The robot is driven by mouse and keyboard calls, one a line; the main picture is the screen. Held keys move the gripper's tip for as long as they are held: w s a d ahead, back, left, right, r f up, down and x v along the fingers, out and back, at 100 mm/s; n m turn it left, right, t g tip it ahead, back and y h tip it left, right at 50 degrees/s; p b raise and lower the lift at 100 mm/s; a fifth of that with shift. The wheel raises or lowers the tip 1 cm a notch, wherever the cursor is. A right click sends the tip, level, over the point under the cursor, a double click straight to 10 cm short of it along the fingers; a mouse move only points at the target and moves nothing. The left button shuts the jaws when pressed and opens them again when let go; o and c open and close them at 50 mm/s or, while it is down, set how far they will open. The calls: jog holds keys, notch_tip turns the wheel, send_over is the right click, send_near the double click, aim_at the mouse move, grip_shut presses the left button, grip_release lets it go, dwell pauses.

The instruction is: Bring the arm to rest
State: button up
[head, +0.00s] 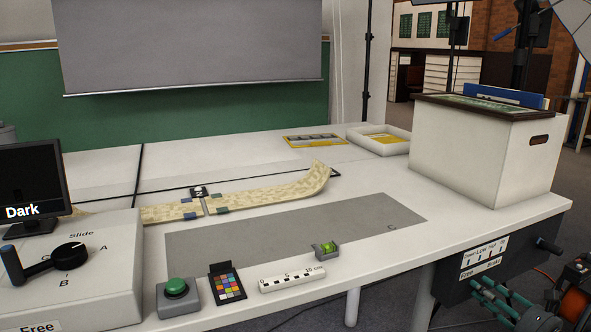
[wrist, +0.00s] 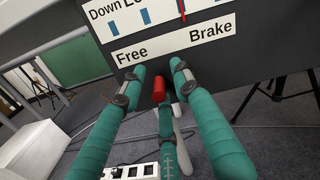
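My gripper (head: 497,300) is at the lower right in the head view, beside the dark control panel (head: 485,262) under the table's right end. In the wrist view its teal fingers (wrist: 158,72) point at the panel (wrist: 260,65), with a third finger below. The two upper fingers stand apart. A red knob (wrist: 158,88) shows in the gap between them, and no finger clearly touches it. The panel carries the labels "Free" and "Brake", with a red pointer above. What lies behind the fingers is partly hidden.
The white table (head: 400,240) bears a white archival box (head: 475,155) at right, a curled patterned strip (head: 260,195), a grey mat (head: 290,232) and a green button (head: 175,287). A switch box (head: 90,260) stands at left. A black crank (head: 548,246) sticks out right of the panel.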

jog(key=shift+f, duration=0.1)
jog(key=shift+s+n+b, duration=0.2)
jog(key=shift+n+b, duration=0.1)
jog(key=v, duration=1.2)
jog(key=x, duration=1.2)
jog(key=shift+w+a, duration=0.2)
jog(key=shift+w, duration=0.1)
jog(key=shift+d+r+m+p, duration=0.25)
jog(key=shift+r+m+p, duration=0.1)
jog(key=shift+m+p, duration=0.3)
jog(key=shift+d+m+p, duration=0.35)
jog(key=shift+m+p, duration=0.1)
jog(key=shift+m, duration=0.5)
jog(key=shift+d, duration=0.1)
